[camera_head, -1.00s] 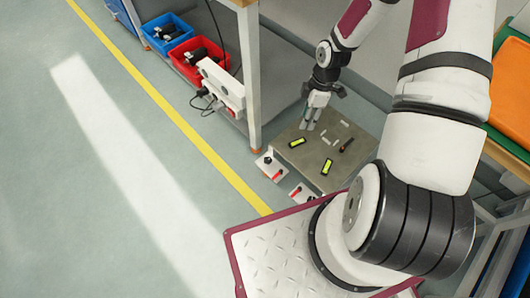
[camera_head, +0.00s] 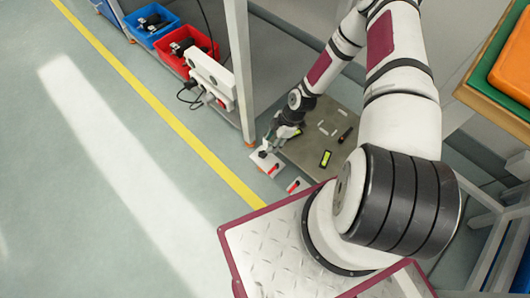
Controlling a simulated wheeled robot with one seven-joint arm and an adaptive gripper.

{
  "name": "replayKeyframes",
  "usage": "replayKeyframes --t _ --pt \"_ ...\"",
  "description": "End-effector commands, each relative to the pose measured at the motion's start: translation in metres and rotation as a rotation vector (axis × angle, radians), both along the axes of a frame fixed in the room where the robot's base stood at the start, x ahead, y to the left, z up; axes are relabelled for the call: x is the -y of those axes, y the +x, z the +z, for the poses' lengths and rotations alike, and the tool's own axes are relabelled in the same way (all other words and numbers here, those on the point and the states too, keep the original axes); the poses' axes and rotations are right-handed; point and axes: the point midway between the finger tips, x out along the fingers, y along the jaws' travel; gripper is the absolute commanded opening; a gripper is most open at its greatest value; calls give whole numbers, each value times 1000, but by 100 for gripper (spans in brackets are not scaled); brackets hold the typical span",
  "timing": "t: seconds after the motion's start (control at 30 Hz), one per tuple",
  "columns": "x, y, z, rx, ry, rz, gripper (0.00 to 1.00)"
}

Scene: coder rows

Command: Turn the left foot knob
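Two small white feet with red parts stick out from the front edge of a low grey-brown plate (camera_head: 318,150). The left foot (camera_head: 262,166) carries a red part (camera_head: 273,169) and a dark, knob-like part (camera_head: 262,154). The right foot (camera_head: 303,183) has its own red part (camera_head: 293,186). My gripper (camera_head: 267,147) is over the left foot, its fingers pointing down at the dark part. It is too small to tell whether the fingers touch it or how far apart they are.
On the plate lie a yellow-and-black piece (camera_head: 325,158) and a black rod (camera_head: 345,135). A table leg (camera_head: 240,80) stands just left of my gripper. Red (camera_head: 188,50) and blue (camera_head: 152,24) bins and a white box (camera_head: 211,78) sit farther left. The floor in front is clear.

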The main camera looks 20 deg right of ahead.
Motion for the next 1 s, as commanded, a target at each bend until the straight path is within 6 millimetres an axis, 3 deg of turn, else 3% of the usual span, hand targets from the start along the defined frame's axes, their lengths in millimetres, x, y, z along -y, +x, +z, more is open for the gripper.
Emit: replayKeyframes --t 0.1,0.3,0.5,0.8,0.97,1.0 --pt "-9 0 -25 -3 0 1 39" --pt "-20 3 -51 -1 -1 0 39" --pt "-25 4 -62 -1 -1 -1 39" --pt "-26 4 -63 -2 -1 -1 39" --pt "-26 4 -63 -1 -1 -1 3" --pt "-26 4 -63 -1 -1 -1 2"
